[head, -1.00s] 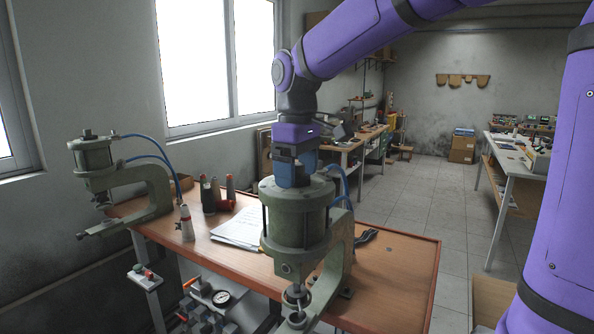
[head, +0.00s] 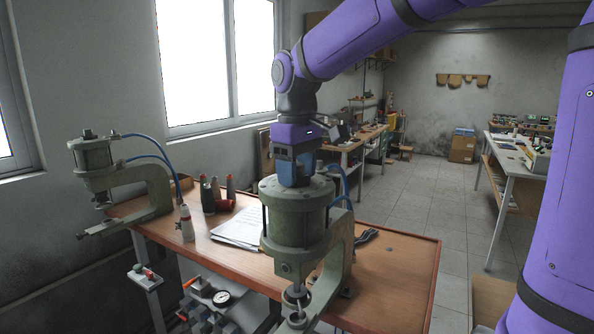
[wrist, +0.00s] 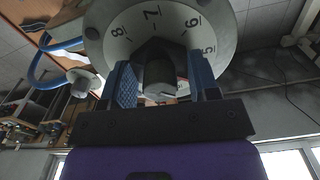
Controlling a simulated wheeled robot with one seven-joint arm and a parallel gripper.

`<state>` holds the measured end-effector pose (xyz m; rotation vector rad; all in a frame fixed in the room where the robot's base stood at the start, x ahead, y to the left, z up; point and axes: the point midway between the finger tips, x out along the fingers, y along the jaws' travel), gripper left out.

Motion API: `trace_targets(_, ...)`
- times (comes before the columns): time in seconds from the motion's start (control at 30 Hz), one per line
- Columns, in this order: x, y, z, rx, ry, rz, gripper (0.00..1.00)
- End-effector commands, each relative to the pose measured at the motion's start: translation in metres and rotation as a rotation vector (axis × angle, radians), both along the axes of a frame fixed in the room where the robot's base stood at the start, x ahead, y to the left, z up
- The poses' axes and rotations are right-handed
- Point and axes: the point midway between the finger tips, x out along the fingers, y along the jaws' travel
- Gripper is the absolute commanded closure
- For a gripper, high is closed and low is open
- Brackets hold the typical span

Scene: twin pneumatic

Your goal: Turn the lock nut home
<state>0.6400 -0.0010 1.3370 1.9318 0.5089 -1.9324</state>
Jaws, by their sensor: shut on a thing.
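My gripper (head: 296,178) points down onto the top of the near green pneumatic press (head: 297,222). In the wrist view, my gripper's blue fingers (wrist: 164,82) are shut on a dark lock nut (wrist: 157,60), one on each side of it. The nut sits at the middle of a pale round dial (wrist: 116,30) with the numerals 8, 7, 6 and 5 showing. In the head view the nut is hidden by the fingers. How far down its thread the nut sits cannot be told.
A second green press (head: 150,188) stands at the left end of the wooden bench (head: 397,282). Bottles (head: 208,196), papers (head: 238,227) and pliers (head: 366,237) lie between and beside the presses. Blue air hoses (head: 342,180) run close behind the near press. The bench's right end is mostly clear.

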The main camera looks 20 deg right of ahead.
Motion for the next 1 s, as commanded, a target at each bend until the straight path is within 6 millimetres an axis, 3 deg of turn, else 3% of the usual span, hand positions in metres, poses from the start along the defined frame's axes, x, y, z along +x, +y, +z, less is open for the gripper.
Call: trace_targets(1.0, 0.0003, -0.0001, 0.0008, 0.001, -0.002, -0.84, 0.68)
